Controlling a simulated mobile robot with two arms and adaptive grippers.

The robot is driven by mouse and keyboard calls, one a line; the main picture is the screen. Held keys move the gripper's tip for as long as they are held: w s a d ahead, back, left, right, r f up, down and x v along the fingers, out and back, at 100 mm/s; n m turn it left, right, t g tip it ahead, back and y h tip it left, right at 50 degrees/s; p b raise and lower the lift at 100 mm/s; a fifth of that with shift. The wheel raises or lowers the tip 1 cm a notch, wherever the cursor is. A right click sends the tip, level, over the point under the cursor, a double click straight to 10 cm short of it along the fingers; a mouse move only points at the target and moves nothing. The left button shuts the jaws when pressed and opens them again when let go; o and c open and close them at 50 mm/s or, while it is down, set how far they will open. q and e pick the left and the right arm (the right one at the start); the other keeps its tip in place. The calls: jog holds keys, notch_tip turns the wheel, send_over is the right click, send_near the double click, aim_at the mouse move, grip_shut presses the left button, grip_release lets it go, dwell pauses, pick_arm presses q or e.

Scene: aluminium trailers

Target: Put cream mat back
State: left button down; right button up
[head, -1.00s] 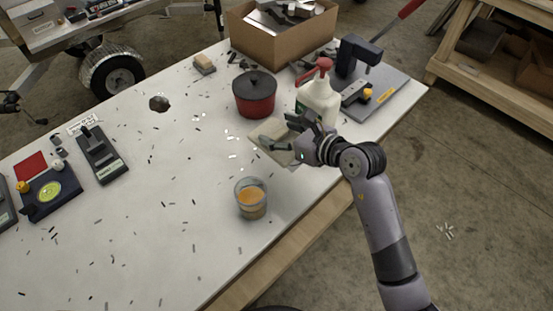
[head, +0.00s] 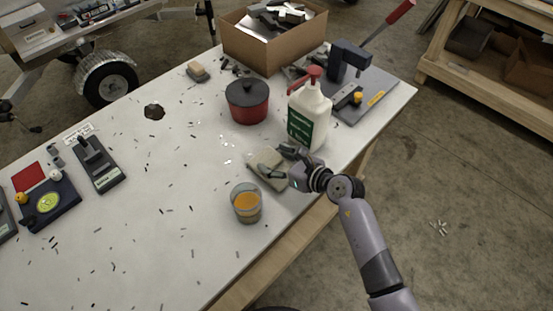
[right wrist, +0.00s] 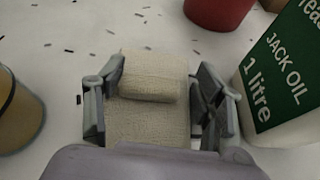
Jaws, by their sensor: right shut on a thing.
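The cream mat (head: 257,162) is a small woven cloth near the table's front edge, between the glass and the white bottle. My right gripper (head: 277,161) is shut on it, with a finger on each side. In the right wrist view the mat (right wrist: 147,125) has a thick fold or roll standing up between the fingers, with a flat part behind it. I cannot tell whether its underside touches the table. My left gripper is not in view.
A glass with orange liquid (head: 246,205) stands just left of the mat. The white jack oil bottle (head: 309,115) stands close behind the gripper. A red pot (head: 247,103) is farther back. A grey press (head: 347,62) is at the far right. The table's middle left (head: 165,190) holds only scattered bits.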

jog(key=shift+f, duration=0.1)
jog(key=o, duration=1.4)
jog(key=shift+s+d+r, duration=0.1)
jog(key=shift+r, duration=0.1)
jog(key=b+v, duration=0.1)
jog(key=v, duration=0.9)
jog(key=shift+s+d, duration=0.25)
jog(key=shift+s+d+r, duration=0.3)
jog(key=shift+s+d, duration=0.05)
